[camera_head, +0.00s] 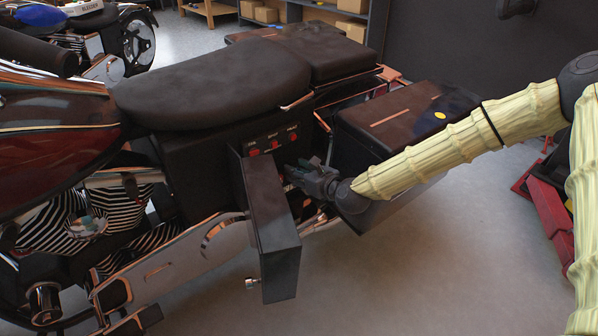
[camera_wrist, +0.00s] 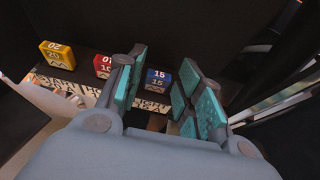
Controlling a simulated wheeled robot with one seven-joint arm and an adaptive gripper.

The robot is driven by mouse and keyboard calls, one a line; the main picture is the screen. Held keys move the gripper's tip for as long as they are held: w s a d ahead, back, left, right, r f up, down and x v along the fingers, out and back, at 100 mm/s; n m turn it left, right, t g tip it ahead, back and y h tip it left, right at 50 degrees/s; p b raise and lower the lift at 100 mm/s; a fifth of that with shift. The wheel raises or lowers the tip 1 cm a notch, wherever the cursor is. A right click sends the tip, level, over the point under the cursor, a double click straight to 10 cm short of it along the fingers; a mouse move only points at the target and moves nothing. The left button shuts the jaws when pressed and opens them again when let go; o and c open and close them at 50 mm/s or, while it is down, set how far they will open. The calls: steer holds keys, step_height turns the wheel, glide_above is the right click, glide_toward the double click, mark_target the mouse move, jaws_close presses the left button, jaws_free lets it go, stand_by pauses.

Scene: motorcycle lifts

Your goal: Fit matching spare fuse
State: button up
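My gripper (camera_head: 308,178) reaches into the open side compartment of the motorcycle, beside the dark hinged door (camera_head: 272,225). In the wrist view my gripper (camera_wrist: 162,85) is open, with its teal-padded fingers apart. A blue fuse marked 15 (camera_wrist: 158,78) shows in the gap between the fingers; I cannot tell whether either finger touches it. A red fuse marked 10 (camera_wrist: 103,66) is left of it, partly hidden by the left finger. A yellow fuse marked 20 (camera_wrist: 57,55) is farther left. In the head view, several small red parts (camera_head: 272,144) with pale labels line the compartment panel.
A dark saddlebag (camera_head: 390,120) stands right of my gripper, and the black seat (camera_head: 215,85) is above. The chrome exhaust (camera_head: 170,265) runs below. A pale label strip (camera_wrist: 55,88) lies by the fuses. Grey floor (camera_head: 430,260) is free at lower right, near a red lift part (camera_head: 548,205).

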steer(key=shift+o, duration=0.5)
steer(key=shift+s, duration=0.1)
steer(key=v, duration=1.2)
